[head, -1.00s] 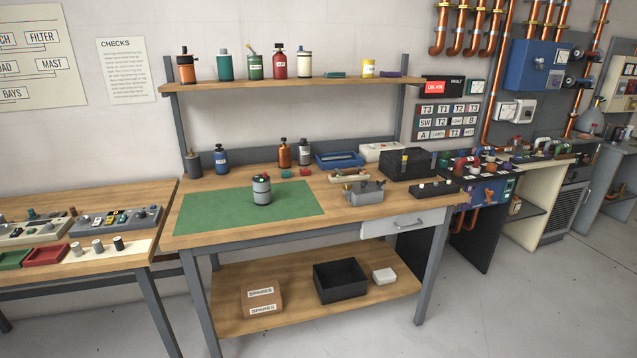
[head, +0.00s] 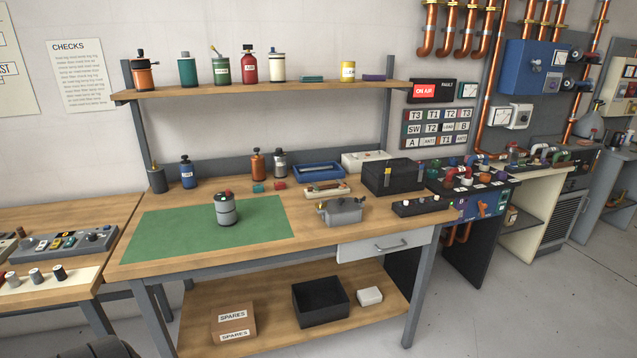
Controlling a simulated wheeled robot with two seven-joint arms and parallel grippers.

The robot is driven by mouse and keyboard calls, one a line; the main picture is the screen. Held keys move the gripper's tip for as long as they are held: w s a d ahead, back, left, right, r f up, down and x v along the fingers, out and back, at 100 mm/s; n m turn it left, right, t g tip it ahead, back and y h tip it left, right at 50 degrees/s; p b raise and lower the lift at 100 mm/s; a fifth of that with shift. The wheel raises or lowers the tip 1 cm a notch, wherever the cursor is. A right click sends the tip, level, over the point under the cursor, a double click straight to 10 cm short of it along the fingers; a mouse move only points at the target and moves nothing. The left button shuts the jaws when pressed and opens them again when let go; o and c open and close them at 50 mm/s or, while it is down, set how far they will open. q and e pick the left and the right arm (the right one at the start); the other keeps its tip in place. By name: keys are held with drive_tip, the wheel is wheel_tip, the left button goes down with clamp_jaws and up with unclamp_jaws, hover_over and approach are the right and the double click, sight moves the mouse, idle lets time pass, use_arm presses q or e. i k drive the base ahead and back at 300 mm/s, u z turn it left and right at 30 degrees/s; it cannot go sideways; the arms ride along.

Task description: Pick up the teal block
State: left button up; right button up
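A flat teal block (head: 311,78) lies on the upper wooden shelf (head: 215,91), between a cream bottle (head: 277,67) and a yellow can (head: 347,71). A smaller teal-green piece (head: 258,187) lies on the workbench top beside a small red piece (head: 280,185). Neither of my grippers is in view, and nothing is seen touching either teal piece.
The workbench holds a green mat (head: 180,237) with a grey canister (head: 226,210), a blue tray (head: 318,170), a grey metal box (head: 342,211) and a black bin (head: 393,177). A purple block (head: 374,78) ends the shelf row. Floor at right is clear.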

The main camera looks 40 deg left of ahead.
sight(257, 188)
drive_tip(key=z, duration=0.3)
drive_tip(key=i, duration=2)
drive_tip(key=u, duration=1.45)
drive_tip(key=i, duration=0.65)
drive_tip(key=u, duration=0.7)
